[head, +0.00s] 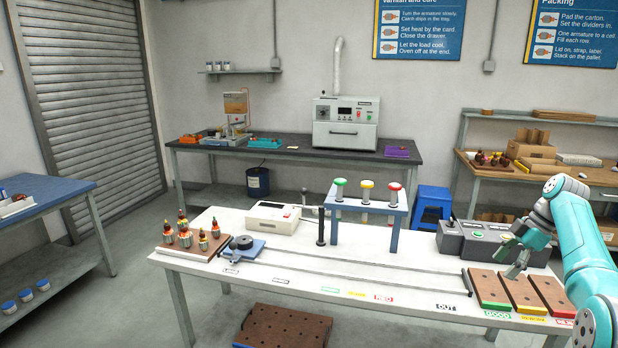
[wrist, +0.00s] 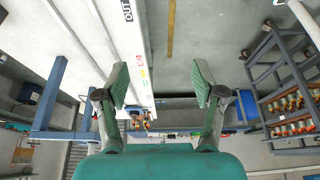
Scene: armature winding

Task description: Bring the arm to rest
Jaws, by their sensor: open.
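My teal arm enters the head view from the right edge. My gripper (head: 517,261) is above the right end of the white worktable (head: 310,303), over the coloured trays. In the wrist view my gripper (wrist: 162,85) has its two fingers spread wide, with nothing between them. The white table (wrist: 118,40) shows beyond the left finger in that view.
Trays with green (head: 489,290), yellow and red fronts lie beneath the gripper. A grey box (head: 480,241) stands just behind them. A stand with green, yellow and red buttons (head: 367,200) is mid-table. A board of armatures (head: 190,242) sits at the left end.

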